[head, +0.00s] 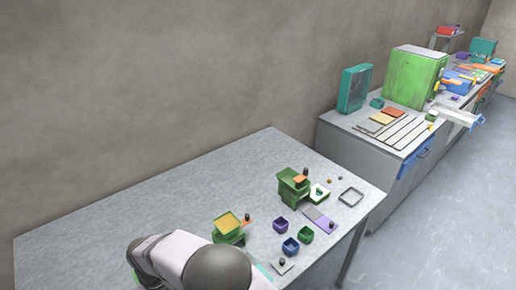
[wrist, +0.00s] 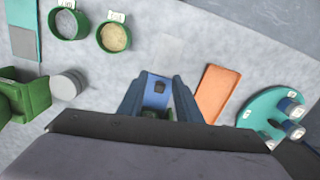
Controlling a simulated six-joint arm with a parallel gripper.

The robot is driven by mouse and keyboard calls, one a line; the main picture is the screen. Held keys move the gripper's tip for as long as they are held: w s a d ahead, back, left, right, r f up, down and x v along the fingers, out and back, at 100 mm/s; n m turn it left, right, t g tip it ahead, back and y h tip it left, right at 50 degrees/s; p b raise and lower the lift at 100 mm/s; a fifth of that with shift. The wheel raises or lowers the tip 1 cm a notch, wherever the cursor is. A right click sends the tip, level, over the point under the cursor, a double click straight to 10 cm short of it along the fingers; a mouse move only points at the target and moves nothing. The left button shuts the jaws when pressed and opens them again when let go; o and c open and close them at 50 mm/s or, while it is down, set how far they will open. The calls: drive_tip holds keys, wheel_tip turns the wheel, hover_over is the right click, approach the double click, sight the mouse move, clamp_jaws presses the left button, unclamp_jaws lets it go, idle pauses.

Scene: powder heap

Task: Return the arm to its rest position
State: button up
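My gripper (wrist: 159,80) shows at the middle bottom of the wrist view, with its two blue fingers apart. A blue piece with a dark opening shows between the fingers, with a bit of green below it; I cannot tell if this is part of the gripper or something beneath. In the head view my white arm with its dark grey rounded part is low at the front edge of the grey table (head: 120,215), and the gripper is hidden there.
Two round green containers (wrist: 67,24) with labels, a grey cylinder (wrist: 68,84), an orange tray (wrist: 216,94) and a teal holder (wrist: 262,118) surround the gripper. Green stands (head: 291,187) and small cups (head: 291,246) crowd the table's right part. Its left part is clear.

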drive_tip(key=shift+n+g+h, duration=0.3)
drive_tip(key=shift+g+h, duration=0.2)
drive_tip(key=shift+h, duration=0.2)
drive_tip(key=s+d+f, duration=0.1)
drive_tip(key=d, duration=0.1)
drive_tip(key=s+d+f, duration=0.1)
drive_tip(key=s+d, duration=0.1)
drive_tip(key=d, duration=0.1)
drive_tip(key=s+d+f, duration=0.1)
drive_tip(key=d, duration=0.1)
drive_tip(key=shift+s+d, duration=0.25)
drive_tip(key=shift+d, duration=0.05)
drive_tip(key=s+d+r+m, duration=0.1)
drive_tip(key=d+r+m, duration=0.15)
drive_tip(key=d, duration=0.65)
drive_tip(key=s+d+r+m+g, duration=0.1)
drive_tip(key=s+d+r, duration=0.15)
drive_tip(key=d, duration=0.55)
drive_tip(key=s+d+r+m, duration=0.15)
drive_tip(key=d+r, duration=0.25)
drive_tip(key=d, duration=0.5)
drive_tip(key=w+d+r+m+t+y+b, duration=0.1)
drive_tip(key=w+d+r+m, duration=0.3)
drive_tip(key=d, duration=0.5)
drive_tip(key=shift+w+d+r+m+t+y+b, duration=0.15)
drive_tip(key=shift+w+r+m+t+y+b, duration=0.2)
drive_tip(key=shift+w+m+t, duration=0.45)
